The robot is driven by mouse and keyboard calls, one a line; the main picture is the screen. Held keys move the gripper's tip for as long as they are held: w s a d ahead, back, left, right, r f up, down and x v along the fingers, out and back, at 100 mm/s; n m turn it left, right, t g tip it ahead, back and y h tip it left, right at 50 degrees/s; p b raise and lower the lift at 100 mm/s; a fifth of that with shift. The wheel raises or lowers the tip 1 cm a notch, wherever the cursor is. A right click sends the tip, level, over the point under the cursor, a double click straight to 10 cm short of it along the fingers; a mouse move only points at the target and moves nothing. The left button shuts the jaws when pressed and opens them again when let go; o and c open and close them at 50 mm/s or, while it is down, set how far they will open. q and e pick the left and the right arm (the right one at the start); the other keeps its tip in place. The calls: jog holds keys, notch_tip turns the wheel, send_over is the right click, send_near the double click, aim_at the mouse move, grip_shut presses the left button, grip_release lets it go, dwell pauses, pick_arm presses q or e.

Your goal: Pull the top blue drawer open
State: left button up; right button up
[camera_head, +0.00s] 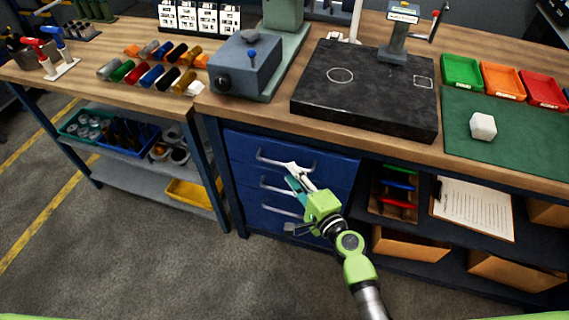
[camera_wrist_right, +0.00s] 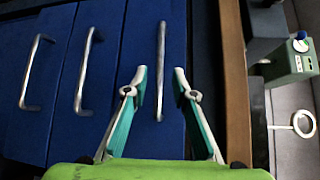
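The top blue drawer (camera_head: 338,172) is the uppermost of three in the blue cabinet under the workbench, and its front looks flush with the cabinet. Its silver bar handle (camera_head: 270,161) shows in the head view, partly covered by my right gripper (camera_head: 291,171). In the right wrist view, turned sideways, the top handle (camera_wrist_right: 161,50) runs between the two fingertips of my right gripper (camera_wrist_right: 160,80). The fingers are open, one on each side of the handle, with gaps visible. I cannot tell how deep the handle sits between them. My left gripper is not in view.
The wooden bench edge (camera_head: 235,112) lies just above the drawers. Two lower drawer handles (camera_wrist_right: 88,70) are close below the gripper. To the right is an open shelf with a clipboard (camera_head: 472,208) and cardboard boxes (camera_head: 410,244). The floor (camera_head: 150,270) in front is clear.

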jog(key=x, duration=0.5)
jog(key=shift+w+a, duration=0.1)
jog(key=shift+w, duration=0.1)
grip_shut()
